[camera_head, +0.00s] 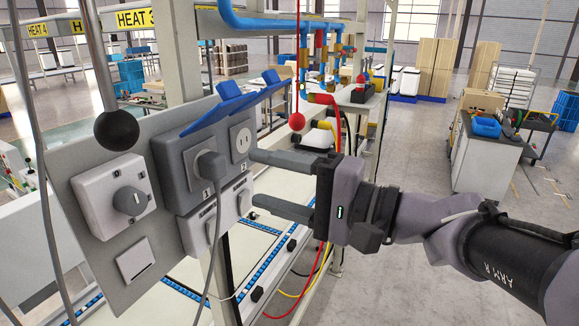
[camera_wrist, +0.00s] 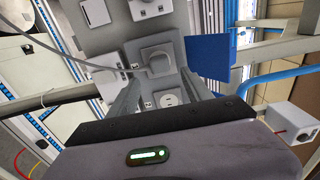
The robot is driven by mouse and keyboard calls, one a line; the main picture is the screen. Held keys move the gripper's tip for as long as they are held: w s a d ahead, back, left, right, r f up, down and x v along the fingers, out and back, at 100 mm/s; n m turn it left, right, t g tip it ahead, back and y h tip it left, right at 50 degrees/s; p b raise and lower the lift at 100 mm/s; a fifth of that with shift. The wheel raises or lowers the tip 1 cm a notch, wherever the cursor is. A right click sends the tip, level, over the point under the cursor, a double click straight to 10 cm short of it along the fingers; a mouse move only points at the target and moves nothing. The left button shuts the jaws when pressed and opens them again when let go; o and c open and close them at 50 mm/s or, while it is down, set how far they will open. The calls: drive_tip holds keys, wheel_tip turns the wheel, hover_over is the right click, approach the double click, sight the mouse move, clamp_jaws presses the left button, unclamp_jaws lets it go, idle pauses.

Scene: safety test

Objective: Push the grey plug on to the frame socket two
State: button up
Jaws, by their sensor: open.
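The grey plug (camera_head: 209,164) sits at the socket marked 1 on a grey double-socket box, its cable hanging down. In the wrist view the plug (camera_wrist: 157,62) appears just beyond and between the fingertips (camera_wrist: 158,78). Socket two (camera_wrist: 168,99) shows between the fingers there. I cannot tell exactly how far the fingertips are from the box.
Blue raised lids (camera_head: 232,100) stick out above the sockets. A rotary switch (camera_head: 130,200) and a black ball (camera_head: 116,130) are on the left. A red ball (camera_head: 297,121) hangs on a cord near my gripper. Blue pipes (camera_head: 270,22) run above. Lower outlets (camera_head: 240,198) sit below.

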sight(222, 169)
drive_tip(key=p+x, duration=0.1)
drive_tip(key=x, duration=0.6)
drive_tip(key=shift+a+f+p, duration=0.15)
drive_tip(key=shift+p, duration=0.15)
drive_tip(key=shift+x, duration=0.85)
drive_tip(key=shift+w, duration=0.1)
drive_tip(key=shift+b, duration=1.2)
drive_tip(key=shift+c, duration=0.2)
clamp_jaws()
